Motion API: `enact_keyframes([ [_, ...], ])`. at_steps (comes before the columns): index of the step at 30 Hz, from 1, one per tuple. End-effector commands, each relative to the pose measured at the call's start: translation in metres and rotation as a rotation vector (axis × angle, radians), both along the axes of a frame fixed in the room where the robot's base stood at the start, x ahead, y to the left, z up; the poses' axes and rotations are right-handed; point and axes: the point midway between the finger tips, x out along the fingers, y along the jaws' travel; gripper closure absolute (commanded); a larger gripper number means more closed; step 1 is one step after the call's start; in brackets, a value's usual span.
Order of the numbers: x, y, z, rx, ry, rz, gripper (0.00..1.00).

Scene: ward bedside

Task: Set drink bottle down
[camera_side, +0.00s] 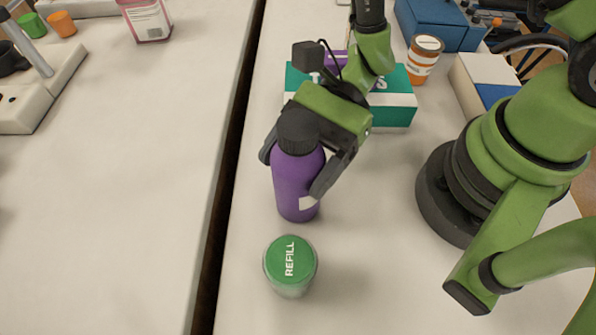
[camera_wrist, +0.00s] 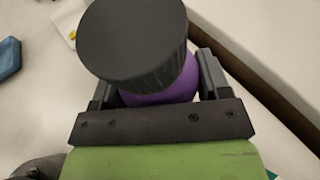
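The drink bottle (camera_side: 294,181) is purple with a black cap and a small white label patch. It is roughly upright over the right-hand table, in front of my arm. My gripper (camera_side: 298,172) has one finger on each side of its body, seemingly in contact. In the wrist view the dark cap (camera_wrist: 135,42) fills the top middle and the purple body (camera_wrist: 160,94) sits between the fingers of my gripper (camera_wrist: 158,88). I cannot tell whether the bottle's base touches the table.
A green-lidded container marked REFILL (camera_side: 290,262) stands just in front of the bottle. Behind are a teal box (camera_side: 395,106), an orange pill bottle (camera_side: 424,60) and a blue box (camera_side: 440,24). A dark gap (camera_side: 236,120) separates the left table (camera_side: 130,180), largely clear.

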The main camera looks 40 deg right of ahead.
Motion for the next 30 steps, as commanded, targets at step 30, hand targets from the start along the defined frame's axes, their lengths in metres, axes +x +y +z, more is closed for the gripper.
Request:
enact_keyframes([
  [30,0.0,0.0,0.078,0.002,-0.006,0.0,0.7],
])
